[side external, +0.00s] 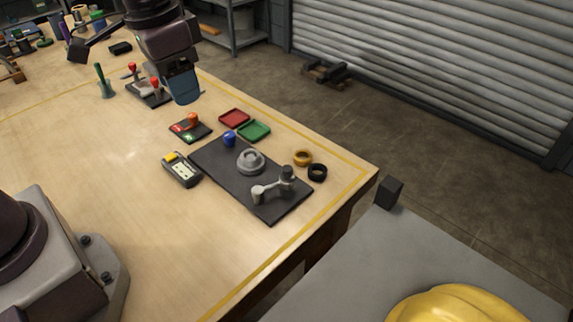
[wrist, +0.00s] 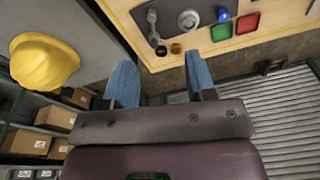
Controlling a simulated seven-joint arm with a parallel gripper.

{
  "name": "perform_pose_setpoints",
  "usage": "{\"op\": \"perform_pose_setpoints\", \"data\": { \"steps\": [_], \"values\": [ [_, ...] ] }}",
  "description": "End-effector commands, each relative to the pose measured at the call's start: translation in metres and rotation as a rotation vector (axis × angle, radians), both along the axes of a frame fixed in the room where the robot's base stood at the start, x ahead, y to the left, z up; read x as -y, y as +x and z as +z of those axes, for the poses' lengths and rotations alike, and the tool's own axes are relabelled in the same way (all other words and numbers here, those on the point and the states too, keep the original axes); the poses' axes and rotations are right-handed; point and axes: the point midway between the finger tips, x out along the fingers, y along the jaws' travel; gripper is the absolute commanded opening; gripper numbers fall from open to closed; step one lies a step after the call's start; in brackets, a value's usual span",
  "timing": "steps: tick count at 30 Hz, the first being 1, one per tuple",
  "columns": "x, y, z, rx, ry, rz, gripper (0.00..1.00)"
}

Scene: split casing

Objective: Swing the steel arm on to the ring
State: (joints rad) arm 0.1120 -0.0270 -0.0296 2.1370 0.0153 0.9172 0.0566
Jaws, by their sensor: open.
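The grey ring (side external: 250,161) is a stepped round part near the plate's middle, apart from the arm. The wrist view also shows the steel arm (wrist: 153,27) and the ring (wrist: 188,18) near the top. My gripper (side external: 184,92) hangs above the table, well behind and left of the plate. In the wrist view its two blue fingers (wrist: 161,84) are spread with nothing between them.
A blue knob (side external: 229,138) is at the plate's far corner. A brass ring (side external: 303,157) and a black ring (side external: 317,171) lie beside the plate. Red (side external: 234,118) and green (side external: 254,131) trays and a yellow-topped meter (side external: 181,169) are close by.

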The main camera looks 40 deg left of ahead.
Motion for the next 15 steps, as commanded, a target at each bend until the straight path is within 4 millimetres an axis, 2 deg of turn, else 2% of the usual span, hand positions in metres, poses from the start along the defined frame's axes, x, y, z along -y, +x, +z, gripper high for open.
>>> {"op": "perform_pose_setpoints", "data": {
  "steps": [3,10,13,15],
  "values": [
    [0.018,0.038,-0.029,-0.075,0.013,-0.081,0.51],
    [0.052,0.101,-0.092,-0.163,0.023,-0.248,0.51],
    [0.063,0.124,-0.110,-0.168,0.023,-0.312,0.51],
    [0.068,0.139,-0.112,-0.151,0.023,-0.351,0.51]
  ]
}}
